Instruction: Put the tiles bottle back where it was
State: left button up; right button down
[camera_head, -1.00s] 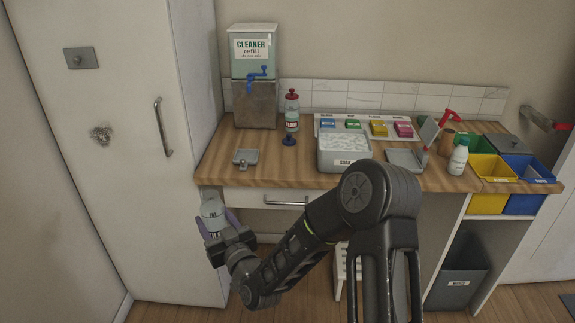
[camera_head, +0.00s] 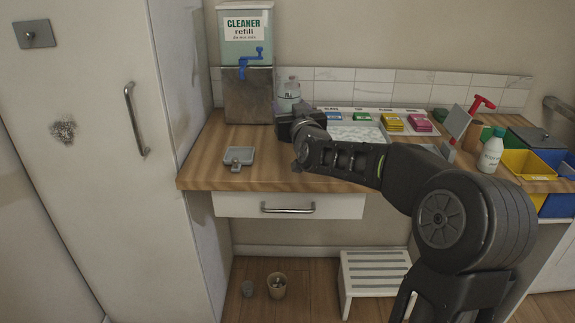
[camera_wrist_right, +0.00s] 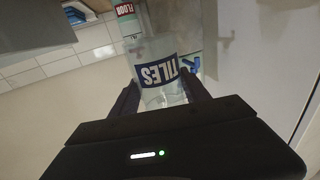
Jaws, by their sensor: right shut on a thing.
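The tiles bottle (camera_head: 288,88) is a clear, pale bottle at the back of the counter, right of the cleaner dispenser. My right gripper (camera_head: 295,116) is shut on it. In the right wrist view, the bottle (camera_wrist_right: 160,72) shows between the two fingers, its dark blue TILES label upside down in the picture. Whether its base touches the counter or hangs above it cannot be told. A bottle labelled FLOOR (camera_wrist_right: 126,22) shows just beyond it in the wrist view; in the head view it is hidden. My left gripper is not in view.
The cleaner dispenser (camera_head: 247,70) with a blue tap stands close left of the bottle.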

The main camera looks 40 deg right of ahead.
jog(key=shift+r, duration=0.1)
jog(key=shift+f+b, duration=0.35)
jog(key=shift+f, duration=2.2)
jog(key=shift+f+b, duration=0.3)
jog(key=shift+f, duration=2.2)
jog(key=shift+f, duration=0.1)
jog(key=c, duration=1)
grip_release()
jog(key=shift+f, duration=0.15)
jog(key=o, duration=0.5)
